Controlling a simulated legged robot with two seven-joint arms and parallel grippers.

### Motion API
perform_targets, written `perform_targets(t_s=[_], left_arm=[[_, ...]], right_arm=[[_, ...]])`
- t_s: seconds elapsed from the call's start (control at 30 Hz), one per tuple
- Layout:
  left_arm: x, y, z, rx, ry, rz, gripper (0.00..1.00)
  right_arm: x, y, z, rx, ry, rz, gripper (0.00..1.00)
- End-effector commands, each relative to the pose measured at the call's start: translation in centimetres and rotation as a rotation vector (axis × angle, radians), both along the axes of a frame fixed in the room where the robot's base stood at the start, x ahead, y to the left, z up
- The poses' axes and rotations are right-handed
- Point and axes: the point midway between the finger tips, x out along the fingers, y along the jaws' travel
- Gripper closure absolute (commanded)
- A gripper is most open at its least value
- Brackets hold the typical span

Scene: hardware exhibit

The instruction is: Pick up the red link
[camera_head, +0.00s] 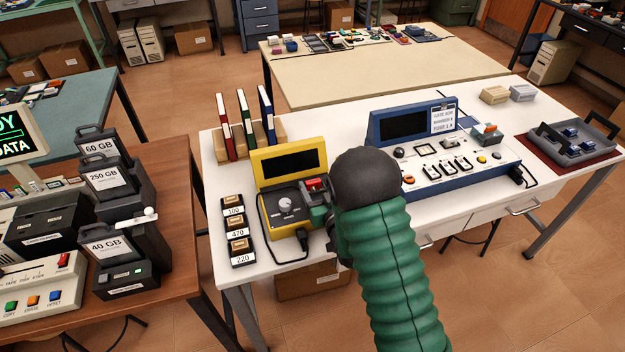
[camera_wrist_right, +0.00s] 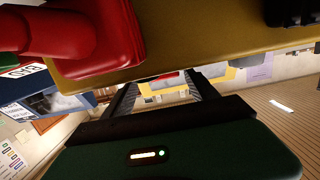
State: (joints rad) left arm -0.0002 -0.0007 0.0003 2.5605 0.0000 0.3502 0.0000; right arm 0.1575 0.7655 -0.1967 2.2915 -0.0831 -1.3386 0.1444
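A small red piece (camera_head: 314,184), which looks like the red link, is on the right side of the yellow meter box (camera_head: 264,217). My right gripper (camera_head: 322,214) is just in front of and beside it, partly hidden by my dark wrist. In the right wrist view, the two dark fingers of my right gripper (camera_wrist_right: 163,92) are apart. A red and grey patch (camera_wrist_right: 167,80) shows between them; I cannot tell whether it touches them. A large red part (camera_wrist_right: 98,42) is close to the camera at upper left, against the yellow surface. My left gripper is not in view.
A blue console (camera_head: 440,160) stands to the right on the white table (camera_head: 222,190). Labelled blocks in a black holder (camera_head: 237,232) lie left of the meter, with books (camera_head: 244,118) behind. A grey tray (camera_head: 572,145) is at the far right. A black cable lies in front of the meter.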

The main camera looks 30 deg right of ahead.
Motion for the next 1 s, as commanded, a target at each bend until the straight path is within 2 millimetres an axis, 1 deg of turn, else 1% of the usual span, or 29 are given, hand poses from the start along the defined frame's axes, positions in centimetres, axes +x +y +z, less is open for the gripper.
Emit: perform_targets(t_s=[0.03, 0.07, 0.5, 0.77, 0.87, 1.0], left_arm=[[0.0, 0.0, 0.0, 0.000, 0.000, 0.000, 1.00], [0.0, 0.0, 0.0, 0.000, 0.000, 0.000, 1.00], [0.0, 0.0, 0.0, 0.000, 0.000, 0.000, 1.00], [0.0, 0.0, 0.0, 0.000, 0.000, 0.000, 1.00], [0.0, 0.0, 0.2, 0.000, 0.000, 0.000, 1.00], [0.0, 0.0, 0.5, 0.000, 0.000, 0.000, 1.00]], right_arm=[[0.1, 0.1, 0.0, 0.000, 0.000, 0.002, 0.38], [0.2, 0.2, 0.0, 0.000, 0.001, 0.002, 0.42], [0.2, 0.1, -0.1, 0.001, 0.002, 0.003, 0.99], [0.3, 0.1, 0.0, 0.001, 0.002, 0.002, 1.00], [0.3, 0.1, 0.7, 0.001, 0.001, 0.002, 1.00], [0.3, 0.1, 2.4, 0.000, -0.002, 0.003, 1.00]])
